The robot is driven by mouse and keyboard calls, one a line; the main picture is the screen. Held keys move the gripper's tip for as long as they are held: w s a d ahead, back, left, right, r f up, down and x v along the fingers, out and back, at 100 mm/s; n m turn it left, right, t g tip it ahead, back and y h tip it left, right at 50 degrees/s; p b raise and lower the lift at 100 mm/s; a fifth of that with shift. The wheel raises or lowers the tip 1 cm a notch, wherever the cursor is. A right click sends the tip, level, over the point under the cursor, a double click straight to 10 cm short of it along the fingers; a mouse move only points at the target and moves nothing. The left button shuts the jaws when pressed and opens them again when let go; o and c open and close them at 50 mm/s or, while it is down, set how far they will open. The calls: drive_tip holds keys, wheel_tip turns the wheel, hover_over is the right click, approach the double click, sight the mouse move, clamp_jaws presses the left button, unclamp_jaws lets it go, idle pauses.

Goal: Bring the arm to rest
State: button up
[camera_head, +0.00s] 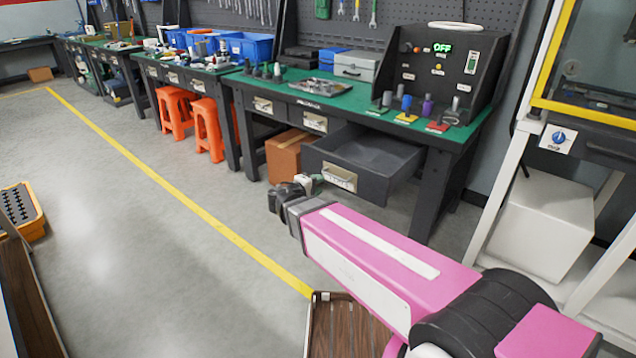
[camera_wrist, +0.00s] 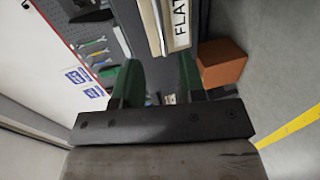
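My pink arm (camera_head: 385,262) reaches from the lower right toward the workbench. My gripper (camera_head: 316,182) is in front of the pulled-out grey drawer (camera_head: 345,182), close to its labelled handle (camera_head: 341,177). In the wrist view, my gripper's two green fingers (camera_wrist: 158,72) stand apart with a visible gap and nothing held between them. The drawer's label plate (camera_wrist: 180,22) lies just past the fingertips. I cannot tell whether a finger touches the handle.
The green-topped workbench (camera_head: 330,106) carries a black test panel (camera_head: 440,70) reading OFF. A brown box (camera_head: 287,153) stands under it, left of the drawer. Orange stools (camera_head: 207,128) are farther left. A white frame (camera_head: 500,190) stands right. The grey floor (camera_head: 130,220) is open.

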drive_tip(key=s+d+f+m+g+y, duration=0.3)
drive_tip(key=d+f+g, duration=0.1)
drive_tip(key=d, duration=0.4)
drive_tip(key=s+d+f+m+g+y, duration=0.3)
drive_tip(key=d+f+m+g, duration=0.1)
drive_tip(key=d, duration=0.4)
drive_tip(key=s+d+f+m+g+y, duration=0.2)
drive_tip(key=d+f+m+g+y, duration=0.1)
drive_tip(key=d, duration=0.5)
drive_tip(key=shift+s+d+f+m+g, duration=0.4)
drive_tip(key=shift+f+g, duration=0.4)
drive_tip(key=shift+f, duration=0.25)
